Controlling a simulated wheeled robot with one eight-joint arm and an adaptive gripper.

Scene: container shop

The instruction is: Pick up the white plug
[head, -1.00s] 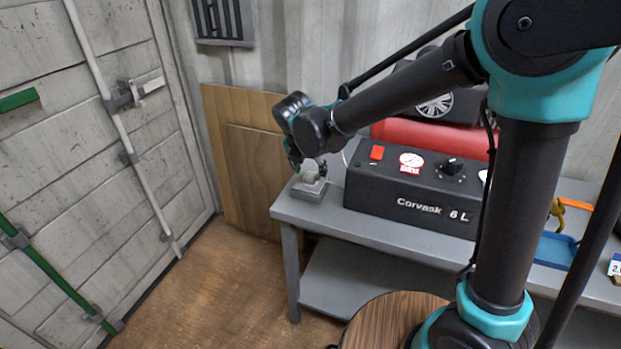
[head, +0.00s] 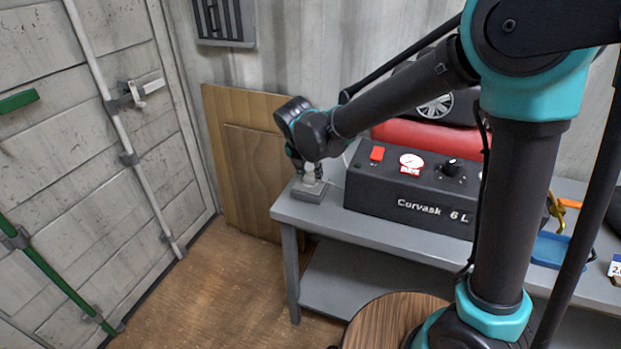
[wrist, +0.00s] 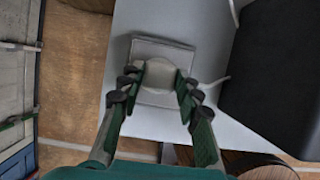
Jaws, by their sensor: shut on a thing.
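The white plug (wrist: 160,74) shows pale and rounded in the wrist view, over a grey square block (wrist: 163,47). In the head view the plug (head: 309,177) is a small pale shape on top of the grey block (head: 309,193), at the left end of the bench. My gripper (wrist: 159,80) has a green finger pad on each side of the plug and is shut on it. In the head view my gripper (head: 309,166) points down at the plug, and its wrist hides part of the fingers. I cannot tell whether the plug still touches the block.
The grey bench (head: 330,224) carries a black compressor (head: 410,192) marked Corvask 6 L, just right of the block. A blue tray (head: 551,249) lies farther right. A round wooden stool top (head: 390,318) stands in front. Wooden panels (head: 250,165) lean on the wall behind.

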